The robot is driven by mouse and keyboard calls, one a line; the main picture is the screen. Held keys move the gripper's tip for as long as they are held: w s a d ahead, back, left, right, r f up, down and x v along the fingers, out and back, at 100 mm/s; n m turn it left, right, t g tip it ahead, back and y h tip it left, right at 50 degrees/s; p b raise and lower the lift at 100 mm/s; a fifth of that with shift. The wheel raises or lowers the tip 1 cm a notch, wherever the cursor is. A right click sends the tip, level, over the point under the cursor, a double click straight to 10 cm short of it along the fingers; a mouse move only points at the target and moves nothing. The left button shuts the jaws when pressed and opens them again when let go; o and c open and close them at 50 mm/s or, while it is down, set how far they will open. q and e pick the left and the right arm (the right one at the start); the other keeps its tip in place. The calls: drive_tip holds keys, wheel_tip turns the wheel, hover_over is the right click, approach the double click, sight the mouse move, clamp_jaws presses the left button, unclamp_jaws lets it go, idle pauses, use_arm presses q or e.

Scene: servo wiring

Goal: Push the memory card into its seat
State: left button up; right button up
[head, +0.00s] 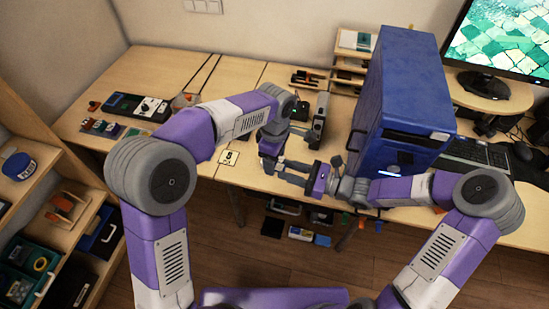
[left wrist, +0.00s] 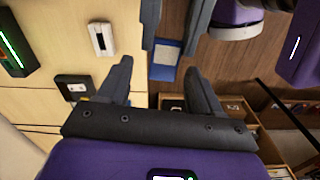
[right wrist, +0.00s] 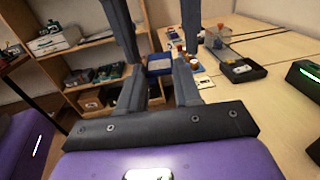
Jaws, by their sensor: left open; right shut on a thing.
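The memory card (right wrist: 158,66) is a small blue piece between the fingers of my right gripper (right wrist: 165,60). In the head view both grippers meet over the table's front edge, and the card cannot be made out there. I cannot tell which device holds the card's seat; a white plate with a dark slot (left wrist: 101,39) lies on the table.
A blue computer tower (head: 402,95) stands right of the grippers. A small dark box with a pale face (left wrist: 74,87) and a dark block with a green light strip (left wrist: 12,42) are on the table. A black panel (head: 137,106) lies far left. Open shelves (head: 62,165) stand left.

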use_arm(q)
drive_tip(key=shift+f, duration=0.35)
drive_tip(key=shift+c, duration=0.5)
drive_tip(key=c, duration=1)
use_arm(e)
drive_tip(key=o, duration=1.1)
drive_tip(key=shift+c, duration=0.2)
drive_tip(key=shift+d, duration=0.1)
